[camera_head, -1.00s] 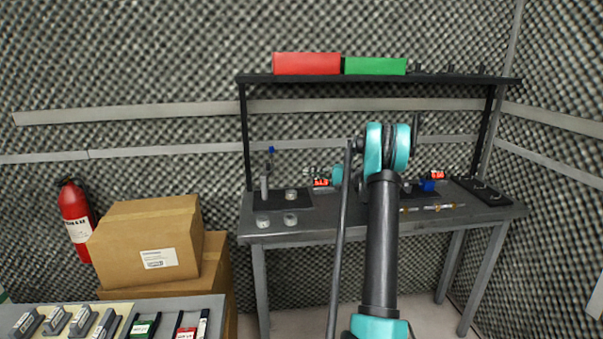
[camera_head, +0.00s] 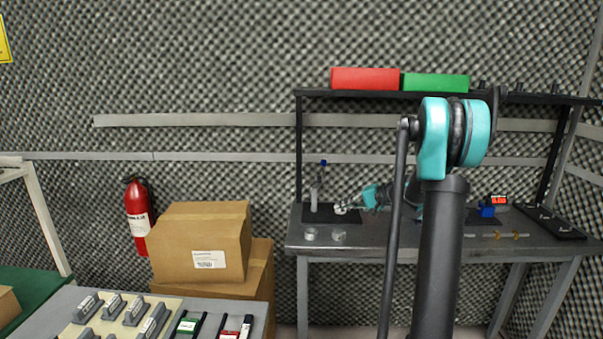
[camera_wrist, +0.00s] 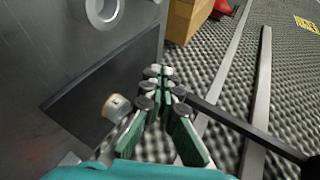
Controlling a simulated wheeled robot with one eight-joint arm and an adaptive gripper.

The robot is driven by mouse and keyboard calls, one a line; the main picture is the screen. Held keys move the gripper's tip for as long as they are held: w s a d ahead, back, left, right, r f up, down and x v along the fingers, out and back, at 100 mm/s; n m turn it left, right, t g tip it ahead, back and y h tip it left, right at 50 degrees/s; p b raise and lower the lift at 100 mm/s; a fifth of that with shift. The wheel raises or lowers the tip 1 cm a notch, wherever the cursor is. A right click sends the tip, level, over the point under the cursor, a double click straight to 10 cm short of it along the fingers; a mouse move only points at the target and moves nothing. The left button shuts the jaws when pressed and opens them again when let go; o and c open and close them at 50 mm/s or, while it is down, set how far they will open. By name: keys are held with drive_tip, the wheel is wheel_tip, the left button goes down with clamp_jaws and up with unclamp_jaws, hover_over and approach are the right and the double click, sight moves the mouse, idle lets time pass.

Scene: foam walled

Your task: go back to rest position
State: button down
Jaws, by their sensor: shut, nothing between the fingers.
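My gripper (camera_head: 343,209) is at the left part of the grey workbench (camera_head: 360,252), over or beside the dark mat (camera_head: 352,216) in the head view. In the wrist view my gripper (camera_wrist: 163,82) has its green-sided fingers together with nothing between them. A small metal cylinder with a tan top (camera_wrist: 117,108) stands on the mat (camera_wrist: 82,98), left of the fingers and apart from them. My upper arm hides part of the bench.
A black shelf (camera_head: 480,97) with a red bin (camera_head: 365,79) and a green bin (camera_head: 436,82) stands over the bench. A dark post (camera_wrist: 235,121) passes close right of the fingers. Cardboard boxes (camera_head: 200,240) stand left.

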drive_tip(key=s+a+h, duration=0.1)
drive_tip(key=s, duration=0.2)
drive_tip(key=s+a+f+h, duration=0.1)
drive_tip(key=s, duration=0.3)
drive_tip(key=s+f+n+g+h, duration=0.1)
drive_tip(key=s, duration=0.2)
drive_tip(key=shift+s+a+f, duration=0.25)
drive_tip(key=shift+a, duration=0.15)
drive_tip(key=s+d+f+n+h, duration=0.1)
drive_tip(key=s+d+f+h, duration=0.1)
drive_tip(key=s, duration=0.7)
drive_tip(key=s+d+f+n+h, duration=0.1)
drive_tip(key=s+d+f+h, duration=0.1)
drive_tip(key=s+f, duration=0.3)
drive_tip(key=s+d+f+n+h, duration=0.1)
drive_tip(key=s+d+f+h, duration=0.1)
drive_tip(key=s, duration=1.2)
drive_tip(key=shift+f+g+h, duration=0.3)
drive_tip(key=shift+f+h, duration=0.35)
drive_tip(key=shift+h, duration=0.45)
